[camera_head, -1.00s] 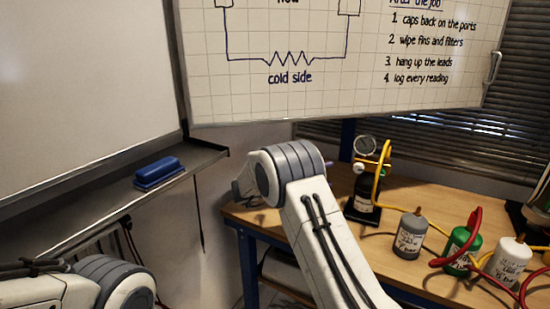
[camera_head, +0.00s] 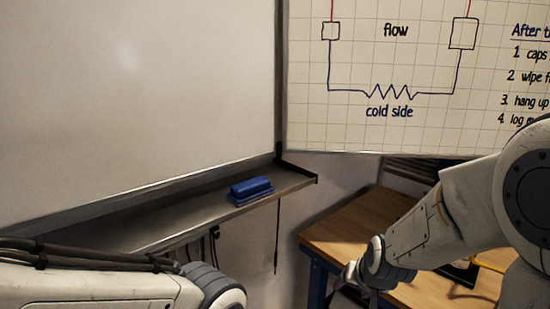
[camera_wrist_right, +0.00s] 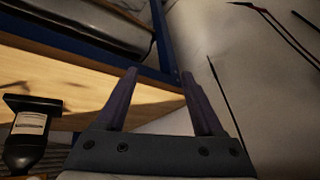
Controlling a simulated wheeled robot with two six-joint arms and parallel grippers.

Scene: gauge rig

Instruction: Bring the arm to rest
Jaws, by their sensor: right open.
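My right arm comes in from the right edge of the head view, its forearm sloping down to the left. Its gripper (camera_head: 350,275) is small and dark there, beside the front left corner of the wooden table (camera_head: 345,232). In the right wrist view the two fingers of this gripper (camera_wrist_right: 159,74) stand apart with nothing between them. Part of my left arm lies across the lower left of the head view; its gripper is out of the picture.
A whiteboard tray (camera_head: 150,222) with a blue eraser (camera_head: 250,188) juts out left of the table. A gridded board (camera_head: 400,125) hangs behind. The right wrist view shows a black labelled object (camera_wrist_right: 28,135) left of the fingers and a blue frame (camera_wrist_right: 162,45) ahead.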

